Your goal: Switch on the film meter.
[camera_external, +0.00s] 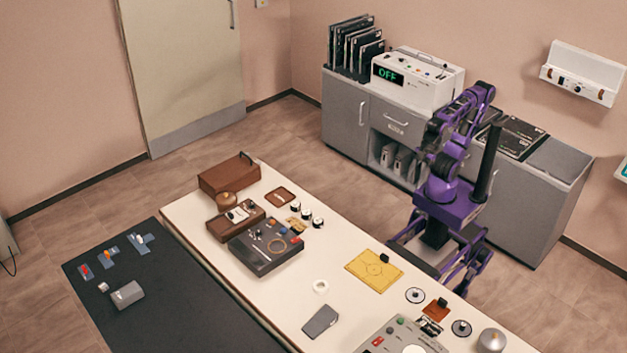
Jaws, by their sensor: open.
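The film meter appears to be the white box-shaped device (428,82) on top of the grey cabinet at the back. Its dark front display shows green letters reading OFF. Several small knobs or buttons sit on its sloped top; which one is the switch is too small to tell. My purple arm is folded up in front of the cabinet, to the right of and nearer than the device. My gripper (428,157) seems to be at the low left of the folded arm, apart from the device. It is open, and its fingers are small and hard to make out.
Dark film folders (355,45) stand left of the device on the grey cabinet (345,118). Black flat panels (515,138) lie to its right. A white table (340,270) with trays and instruments stands in front of my base. Floor is clear left of the cabinet.

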